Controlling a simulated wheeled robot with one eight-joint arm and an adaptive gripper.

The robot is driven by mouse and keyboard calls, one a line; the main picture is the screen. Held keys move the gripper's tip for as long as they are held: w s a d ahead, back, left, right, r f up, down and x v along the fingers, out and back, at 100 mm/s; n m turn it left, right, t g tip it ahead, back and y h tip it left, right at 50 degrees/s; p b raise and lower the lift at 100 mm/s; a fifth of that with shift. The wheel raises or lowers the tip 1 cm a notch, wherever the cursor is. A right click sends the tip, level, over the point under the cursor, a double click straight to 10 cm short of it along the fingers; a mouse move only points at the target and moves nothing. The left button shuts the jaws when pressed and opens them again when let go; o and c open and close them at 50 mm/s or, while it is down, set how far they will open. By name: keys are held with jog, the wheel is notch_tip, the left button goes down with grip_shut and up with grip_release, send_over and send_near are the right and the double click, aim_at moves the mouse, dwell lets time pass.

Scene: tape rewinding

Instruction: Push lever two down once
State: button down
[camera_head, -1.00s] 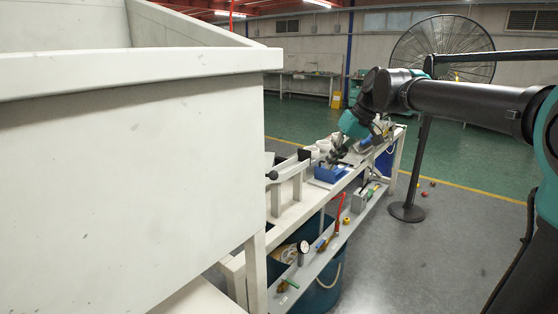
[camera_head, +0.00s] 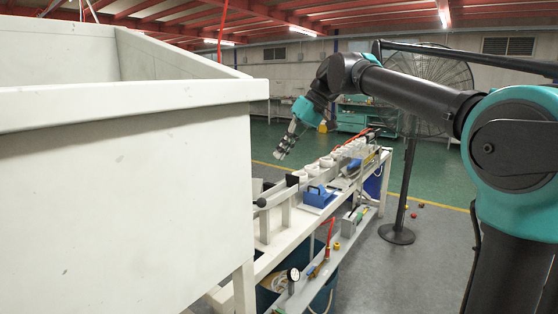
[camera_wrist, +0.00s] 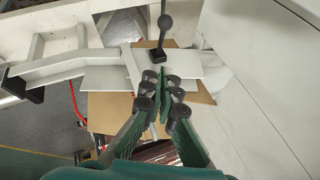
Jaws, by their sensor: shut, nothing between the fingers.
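A black knob on a grey bar (camera_head: 262,202) shows at the left end of the bench in the head view. I cannot tell the lever's number. My gripper (camera_head: 281,157) hangs above the bench, fingers pointing down, apart from the lever. In the wrist view my gripper (camera_wrist: 160,82) is shut and empty, with its fingertips just below the lever base in the picture.
A big white bin (camera_head: 130,180) fills the left of the head view. A blue box (camera_head: 319,197) and white containers stand along the bench (camera_head: 225,297). A black post (camera_head: 404,190) stands right of it. A brown board (camera_wrist: 112,113) lies below the framework.

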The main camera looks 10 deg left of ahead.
jog(key=s+a+f, duration=0.3)
jog(key=f, duration=0.7)
jog(key=shift+s+a, duration=0.15)
jog(key=shift+a, duration=0.25)
